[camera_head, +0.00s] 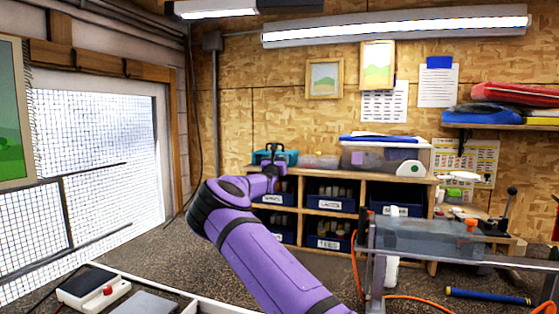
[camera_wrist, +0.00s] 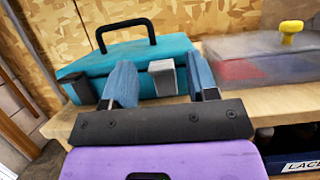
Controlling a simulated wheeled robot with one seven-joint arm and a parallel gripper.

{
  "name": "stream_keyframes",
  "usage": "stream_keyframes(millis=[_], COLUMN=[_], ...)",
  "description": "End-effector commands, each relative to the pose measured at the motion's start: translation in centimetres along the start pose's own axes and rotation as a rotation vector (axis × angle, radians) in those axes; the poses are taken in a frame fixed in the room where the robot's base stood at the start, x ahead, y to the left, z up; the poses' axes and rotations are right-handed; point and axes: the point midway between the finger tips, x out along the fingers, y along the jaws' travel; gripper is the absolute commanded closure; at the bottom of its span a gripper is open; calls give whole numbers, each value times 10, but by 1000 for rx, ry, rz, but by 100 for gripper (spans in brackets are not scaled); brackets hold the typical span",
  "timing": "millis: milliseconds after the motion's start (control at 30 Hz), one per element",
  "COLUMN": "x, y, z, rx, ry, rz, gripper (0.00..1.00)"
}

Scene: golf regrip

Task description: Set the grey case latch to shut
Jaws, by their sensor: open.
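A teal case (camera_wrist: 155,55) with a black handle (camera_wrist: 125,30) sits on the wooden shelf top in the wrist view. A grey latch (camera_wrist: 162,76) is on its front and appears between my two fingertips. A darker latch (camera_wrist: 76,88) is at the left of the case front. I cannot tell whether either latch is up or down. My gripper (camera_wrist: 161,80) is open and empty, with one blue finger on each side of the grey latch in the picture; contact is not clear. In the head view, my gripper (camera_head: 273,150) partly hides the case (camera_head: 291,156).
A clear box with a yellow knob (camera_wrist: 291,30) stands right of the case. Labelled blue bins (camera_head: 330,197) fill the shelf (camera_head: 345,178) below. A larger clear tub (camera_head: 385,158) is further right. A workbench with an orange hose (camera_head: 355,250) is at the front right.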

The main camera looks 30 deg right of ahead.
Motion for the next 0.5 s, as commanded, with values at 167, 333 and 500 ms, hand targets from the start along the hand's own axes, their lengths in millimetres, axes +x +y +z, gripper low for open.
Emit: stream_keyframes(millis=[167, 333, 500], x=[0, 0, 0], y=[0, 0, 0], z=[0, 0, 0], rx=[0, 0, 0], ry=[0, 0, 3], rz=[0, 0, 0], gripper=[47, 81, 96])
